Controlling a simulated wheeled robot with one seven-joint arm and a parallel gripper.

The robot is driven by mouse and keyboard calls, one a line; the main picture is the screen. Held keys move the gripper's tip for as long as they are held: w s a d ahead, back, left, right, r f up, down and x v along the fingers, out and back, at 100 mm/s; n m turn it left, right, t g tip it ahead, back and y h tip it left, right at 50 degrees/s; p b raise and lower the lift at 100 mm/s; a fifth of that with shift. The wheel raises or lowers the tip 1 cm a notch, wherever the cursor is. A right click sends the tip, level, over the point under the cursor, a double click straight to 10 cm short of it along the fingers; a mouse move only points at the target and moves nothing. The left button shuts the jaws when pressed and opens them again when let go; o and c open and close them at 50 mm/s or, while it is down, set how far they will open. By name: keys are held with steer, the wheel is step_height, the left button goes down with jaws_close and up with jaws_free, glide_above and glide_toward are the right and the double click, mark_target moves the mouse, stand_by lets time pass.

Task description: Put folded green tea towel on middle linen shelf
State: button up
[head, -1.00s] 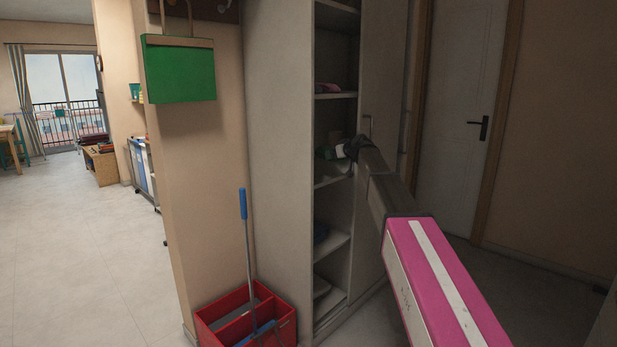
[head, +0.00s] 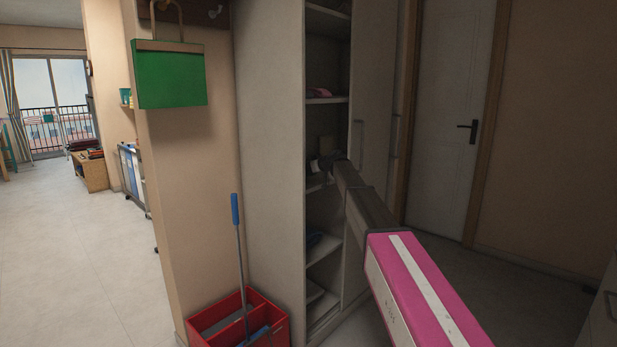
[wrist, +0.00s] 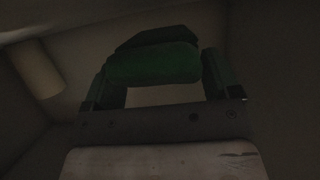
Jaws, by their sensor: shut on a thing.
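The folded green tea towel (wrist: 152,62) shows in the wrist view, between the two fingers of my gripper (wrist: 156,80), which is shut on it. In the head view my gripper (head: 326,166) reaches through the open front of the tall linen cabinet (head: 275,150), near the middle shelf (head: 316,187). The arm and cabinet side hide most of that shelf, and I cannot make out the towel there. I cannot tell whether the towel touches the shelf.
A pink cloth (head: 319,92) lies on the shelf above, and dark blue cloth (head: 316,241) on one below. The cabinet door (head: 371,120) stands at the right of the opening. A red crate (head: 262,303) with a blue-handled tool stands in front. The floor at left is clear.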

steer(key=shift+f, duration=1.55)
steer(key=o, duration=0.8)
steer(key=shift+f, duration=0.1)
steer(key=v, duration=1.2)
steer(key=s+d+f+m+g+h, duration=0.1)
steer(key=s+d+f+m+h, duration=0.15)
steer(key=s+f, duration=0.55)
steer(key=s+d+f+m+g+h, duration=0.15)
steer(key=s+d+f, duration=0.25)
steer(key=s+f, duration=0.45)
steer(key=s+d+f+m+g+h, duration=0.2)
steer(key=s+d+f, duration=0.2)
steer(key=s+f, duration=0.3)
steer(key=s+d+f+m+g+h, duration=0.2)
steer(key=s+d+f, duration=0.3)
steer(key=s, duration=0.8)
steer(key=s+d+f+m+g+h, duration=0.2)
steer(key=s+d+f, duration=0.3)
steer(key=s+f, duration=0.5)
steer(key=shift+s+h, duration=0.35)
steer(key=shift+h, duration=0.05)
